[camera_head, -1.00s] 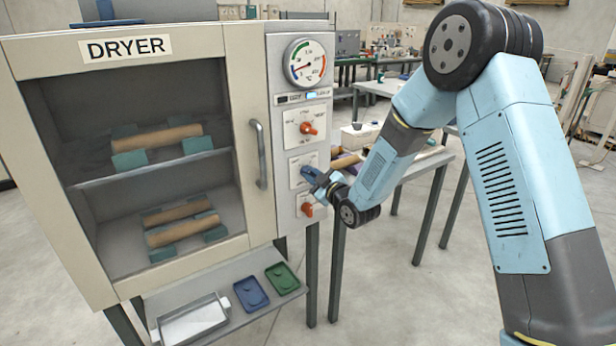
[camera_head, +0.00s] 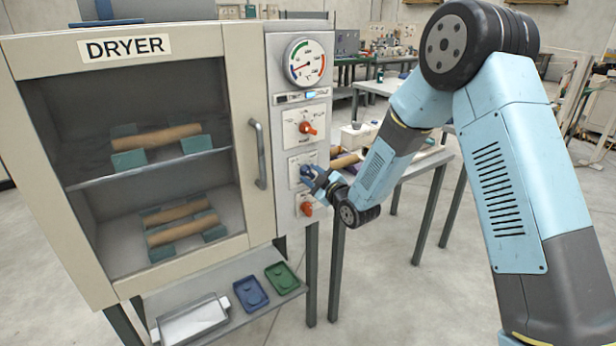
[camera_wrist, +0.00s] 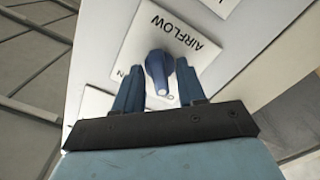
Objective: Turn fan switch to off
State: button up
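The dryer's blue airflow knob (camera_wrist: 160,70) sits on a white plate lettered AIRFLOW (camera_wrist: 170,35) in the wrist view. My gripper (camera_wrist: 160,80) has its two blue fingers on either side of the knob, with narrow gaps visible between the knob and each finger. Contact with the knob cannot be made out. In the head view my gripper (camera_head: 312,175) is at the middle knob plate (camera_head: 297,163) on the dryer's control panel, and the fingers partly hide that knob. Part of the plate's lettering is hidden by the fingers.
An orange knob (camera_head: 307,128) is above and another orange knob (camera_head: 306,208) is close below my gripper. A gauge (camera_head: 305,63) tops the panel. The door handle (camera_head: 260,155) stands out to the left. A table (camera_head: 425,165) is behind my arm.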

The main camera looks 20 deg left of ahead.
jog(key=v, duration=1.3)
jog(key=shift+s+d, duration=0.2)
jog(key=shift+d, duration=0.15)
jog(key=shift+r, duration=0.1)
jog(key=s+d+r+m+h, duration=0.1)
jog(key=d+r+m+h, duration=0.5)
jog(key=d, duration=0.5)
jog(key=d+r+m+h, duration=0.3)
jog(key=d+r+h, duration=0.1)
jog(key=d+r, duration=0.5)
jog(key=s+d+r+m+g+h, duration=0.1)
jog(key=s+d+m+g, duration=0.1)
jog(key=s, duration=0.6)
jog(key=s+d+r+m+g+h, duration=0.1)
jog(key=s+d+r+m+g, duration=0.1)
jog(key=s+d+m, duration=0.2)
jog(key=s+d+r+m+g+h, duration=0.1)
jog(key=s+d+r+m+g, duration=0.1)
jog(key=s+d, duration=0.6)
jog(key=shift+s+m+h, duration=0.3)
jog(key=shift+s+m, duration=0.2)
jog(key=shift+s, duration=2.35)
